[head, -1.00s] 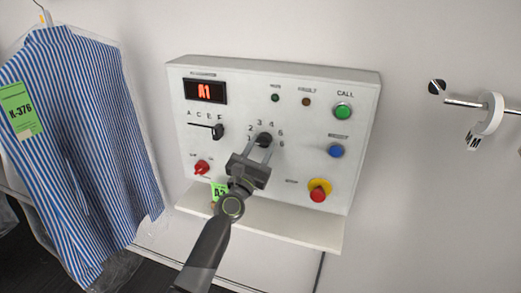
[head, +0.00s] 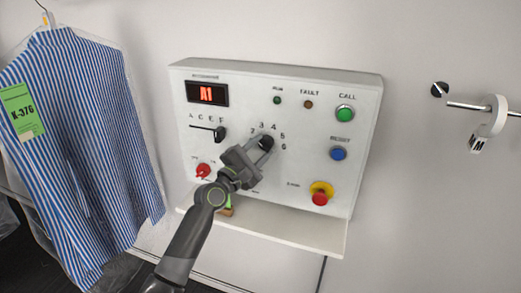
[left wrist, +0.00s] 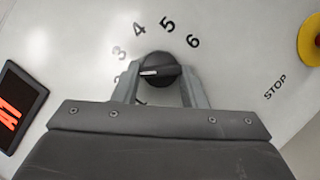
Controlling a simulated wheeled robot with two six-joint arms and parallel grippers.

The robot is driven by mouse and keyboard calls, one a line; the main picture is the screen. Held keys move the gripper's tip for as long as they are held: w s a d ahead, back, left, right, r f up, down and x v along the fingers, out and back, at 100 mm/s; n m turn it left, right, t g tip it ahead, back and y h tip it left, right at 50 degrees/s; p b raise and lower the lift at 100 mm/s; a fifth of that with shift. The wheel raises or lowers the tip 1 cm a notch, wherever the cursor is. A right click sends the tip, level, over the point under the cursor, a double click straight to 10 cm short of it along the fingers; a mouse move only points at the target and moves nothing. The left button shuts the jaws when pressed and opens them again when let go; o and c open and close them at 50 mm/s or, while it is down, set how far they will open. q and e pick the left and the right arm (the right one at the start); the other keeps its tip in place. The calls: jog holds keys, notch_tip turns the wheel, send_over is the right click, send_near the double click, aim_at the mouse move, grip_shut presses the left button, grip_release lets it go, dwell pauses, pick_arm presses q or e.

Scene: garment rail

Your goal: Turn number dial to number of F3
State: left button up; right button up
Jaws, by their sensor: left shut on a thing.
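The number dial (head: 266,142) is a black knob on the white control panel (head: 320,240), ringed by printed numbers. My left gripper (head: 262,146) is shut on it, one finger on each side. In the left wrist view, the dial (left wrist: 160,68) has a white pointer mark facing left, close to the 2, which is partly hidden by a finger. The 3, 4, 5 and 6 are readable. The red display (head: 206,94) reads A1. The black letter slider knob (head: 220,133) sits at the right end of its slot, by the F. My right gripper is not in view.
The panel also has a red knob (head: 203,171), a green CALL button (head: 344,113), a blue button (head: 338,154) and a red stop button (head: 320,198) on yellow. A striped shirt (head: 85,140) tagged K-376 hangs left. A rail end (head: 470,106) is right.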

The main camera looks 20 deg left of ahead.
pick_arm(q)
jog(key=m+g, duration=0.1)
jog(key=m, duration=0.1)
jog(key=m+g+p, duration=0.1)
jog(key=m, duration=0.2)
jog(key=shift+a+r+h+p, duration=0.1)
jog(key=shift+r+h+p, duration=0.1)
jog(key=shift+h+p, duration=0.1)
jog(key=shift+m, duration=0.4)
jog(key=o, duration=0.9)
jog(key=shift+s, duration=0.15)
jog(key=b+v, duration=0.1)
jog(key=v, duration=1.6)
jog(key=shift+a+r+b, duration=0.15)
jog(key=shift+r+b, duration=0.05)
jog(key=shift+b, duration=0.1)
